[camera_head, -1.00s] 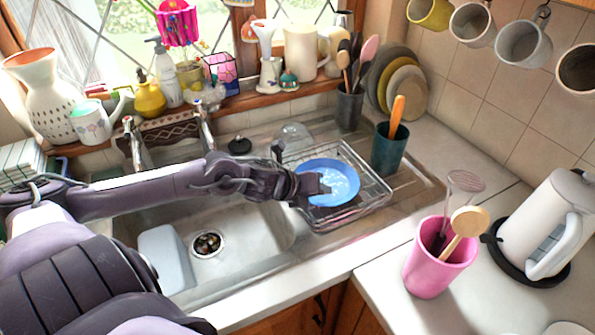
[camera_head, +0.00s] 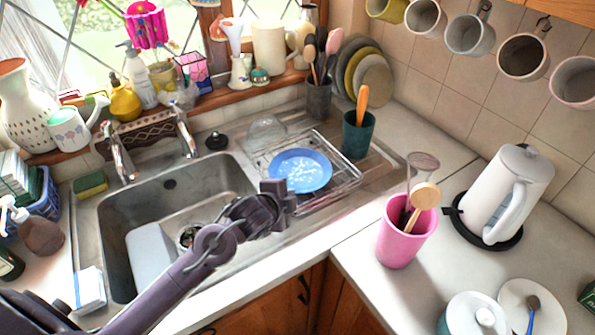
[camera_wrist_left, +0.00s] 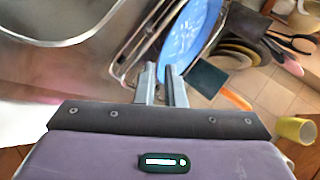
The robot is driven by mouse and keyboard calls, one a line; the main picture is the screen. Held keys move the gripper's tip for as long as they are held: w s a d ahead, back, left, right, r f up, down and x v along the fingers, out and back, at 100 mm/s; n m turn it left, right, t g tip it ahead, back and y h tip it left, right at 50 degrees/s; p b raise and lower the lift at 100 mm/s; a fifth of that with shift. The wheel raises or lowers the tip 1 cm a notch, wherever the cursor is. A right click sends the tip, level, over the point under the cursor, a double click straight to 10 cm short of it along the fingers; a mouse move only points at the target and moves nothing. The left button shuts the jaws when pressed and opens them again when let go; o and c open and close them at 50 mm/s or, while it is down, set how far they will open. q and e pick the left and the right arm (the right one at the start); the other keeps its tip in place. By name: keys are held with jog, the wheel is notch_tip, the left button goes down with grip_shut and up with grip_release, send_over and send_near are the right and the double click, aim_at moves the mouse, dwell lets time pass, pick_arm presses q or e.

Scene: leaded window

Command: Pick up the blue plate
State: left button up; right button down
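The blue plate (camera_head: 301,171), with pale speckles, rests in the wire dish rack at the right of the sink. In the left wrist view the plate (camera_wrist_left: 187,38) lies just beyond the fingertips. My left gripper (camera_head: 287,196) is in front of the plate's near edge in the head view. I cannot tell whether a fingertip touches the rim. My right gripper is not in view.
The wire dish rack (camera_head: 341,190) surrounds the plate. A dark green utensil pot (camera_head: 358,140) stands behind right. A pink utensil pot (camera_head: 402,243) and a white kettle (camera_head: 507,195) stand on the right counter. The tap (camera_head: 185,132) is at the sink's back.

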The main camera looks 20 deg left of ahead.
pick_arm(q)
jog(key=p+x, duration=0.1)
jog(key=x, duration=0.3)
jog(key=shift+r, duration=0.1)
jog(key=shift+w+f+p, duration=0.3)
jog(key=shift+s+f, duration=0.1)
grip_shut()
